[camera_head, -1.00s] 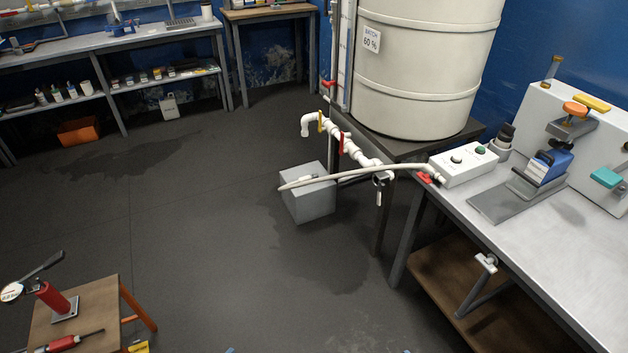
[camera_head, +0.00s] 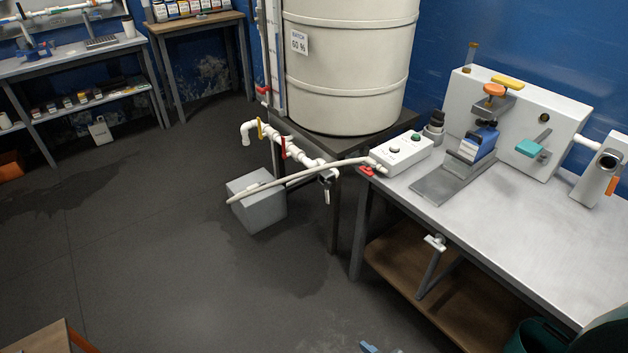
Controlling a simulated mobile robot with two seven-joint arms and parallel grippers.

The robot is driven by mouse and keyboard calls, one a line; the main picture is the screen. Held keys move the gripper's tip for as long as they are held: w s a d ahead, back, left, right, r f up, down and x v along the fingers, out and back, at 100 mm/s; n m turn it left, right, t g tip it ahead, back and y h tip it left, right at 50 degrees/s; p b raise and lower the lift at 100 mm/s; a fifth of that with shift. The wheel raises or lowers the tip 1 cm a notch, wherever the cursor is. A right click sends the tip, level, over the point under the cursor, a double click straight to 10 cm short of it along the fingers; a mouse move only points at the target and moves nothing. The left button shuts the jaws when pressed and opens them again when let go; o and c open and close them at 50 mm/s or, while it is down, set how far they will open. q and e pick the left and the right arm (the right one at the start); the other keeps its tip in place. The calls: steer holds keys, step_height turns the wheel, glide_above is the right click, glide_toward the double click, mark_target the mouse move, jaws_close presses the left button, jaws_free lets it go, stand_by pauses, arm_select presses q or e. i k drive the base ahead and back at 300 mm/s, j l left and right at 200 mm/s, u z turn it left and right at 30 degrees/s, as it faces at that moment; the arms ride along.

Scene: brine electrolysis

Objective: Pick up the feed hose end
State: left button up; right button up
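The feed hose (camera_head: 315,176) is a cream, flexible tube at the centre of the head view. It runs from the small white control box (camera_head: 402,151) on the right bench, past the white valve piping, down to the left. Its free end (camera_head: 231,200) hangs over the left edge of a grey box (camera_head: 262,212) on the floor. I cannot tell whether it touches the box. Neither gripper is clearly seen. A small blue piece (camera_head: 368,347) at the bottom edge is cut off, and I cannot tell what it is.
A cream tank (camera_head: 350,70) stands on a dark stand behind the white piping (camera_head: 295,150). The metal bench (camera_head: 520,225) with equipment fills the right. A wooden-topped stool (camera_head: 45,340) is at bottom left. The dark floor (camera_head: 180,270) before the hose is clear.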

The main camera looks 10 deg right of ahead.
mark_target(262, 183)
steer(key=i+u, duration=0.15)
steer(key=i, duration=0.8)
steer(key=i+u, duration=0.25)
steer(key=i, duration=0.25)
steer(key=i+u, duration=0.3)
steer(key=i, duration=0.2)
steer(key=i+l+u, duration=0.25)
steer(key=i, duration=0.2)
steer(key=i+j+u, duration=0.15)
steer(key=i+u, duration=0.6)
steer(key=i+l+u, duration=0.15)
steer(key=i+u, duration=0.25)
steer(key=i, duration=0.15)
steer(key=i+j+z, duration=0.25)
steer(key=i, duration=0.2)
steer(key=i+j+z, duration=0.25)
steer(key=i, duration=0.2)
steer(key=l+z, duration=0.1)
steer(key=z, duration=3.55)
